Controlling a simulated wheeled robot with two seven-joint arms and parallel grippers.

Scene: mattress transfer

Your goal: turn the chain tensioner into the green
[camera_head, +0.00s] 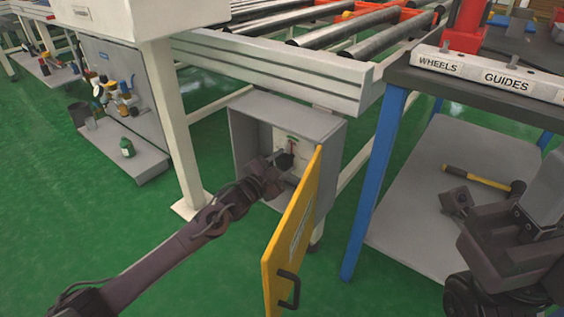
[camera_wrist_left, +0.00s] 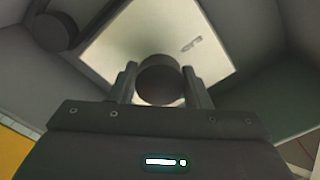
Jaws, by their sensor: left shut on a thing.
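A grey box (camera_head: 243,150) hangs under the roller conveyor, with its yellow door (camera_head: 292,235) standing open toward me. My left gripper (camera_head: 280,163) reaches inside the box. It is shut on a dark round knob, the tensioner (camera_wrist_left: 160,78), which sits between the two fingers in the left wrist view.
The yellow door with its dark handle (camera_head: 288,288) stands just right of my left forearm. A blue-legged table (camera_head: 372,190) with a lower shelf holds a yellow-handled hammer (camera_head: 478,179). Bottles and tools stand at the left. Green floor is free in front.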

